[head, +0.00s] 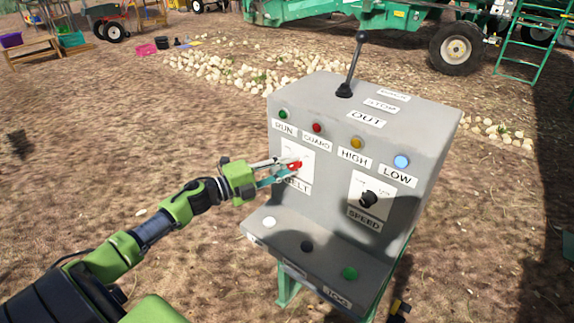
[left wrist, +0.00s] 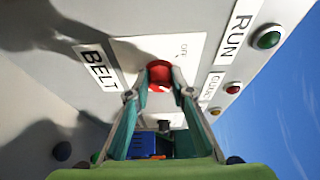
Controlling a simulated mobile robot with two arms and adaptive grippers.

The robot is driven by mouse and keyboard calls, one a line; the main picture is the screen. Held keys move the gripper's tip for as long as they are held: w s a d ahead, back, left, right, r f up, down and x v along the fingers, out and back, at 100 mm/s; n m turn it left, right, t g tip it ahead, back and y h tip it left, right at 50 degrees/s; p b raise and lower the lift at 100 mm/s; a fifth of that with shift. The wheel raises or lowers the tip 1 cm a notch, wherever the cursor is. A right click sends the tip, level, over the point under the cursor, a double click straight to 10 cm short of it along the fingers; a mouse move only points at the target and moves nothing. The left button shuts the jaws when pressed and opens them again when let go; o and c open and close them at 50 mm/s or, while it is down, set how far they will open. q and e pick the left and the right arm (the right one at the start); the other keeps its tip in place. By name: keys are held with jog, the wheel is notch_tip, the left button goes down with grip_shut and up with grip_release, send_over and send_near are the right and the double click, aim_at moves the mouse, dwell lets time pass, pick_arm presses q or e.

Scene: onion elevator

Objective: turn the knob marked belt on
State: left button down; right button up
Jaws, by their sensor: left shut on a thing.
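The red belt knob (head: 294,165) sits on a white plate on the left of the grey control box's front, above the label BELT. My left gripper (head: 283,170) reaches it from the left and is shut on it. In the left wrist view, the red knob (left wrist: 159,75) lies between the two fingertips, with the BELT label (left wrist: 97,68) to its left. Part of an "ON/OFF" style marking shows on the plate beside it, too small to read surely. My right gripper is not in view.
The grey control box (head: 440,130) also carries a black speed knob (head: 368,198), a lever (head: 354,65), several lamps and, on its lower ledge, several buttons such as a green one (head: 349,273). Onions (head: 220,75) lie on the ground behind. Open dirt surrounds the box.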

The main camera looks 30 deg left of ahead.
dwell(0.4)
pick_arm(q)
jog(key=c, duration=1.8)
grip_release()
jog(key=v, duration=1.2)
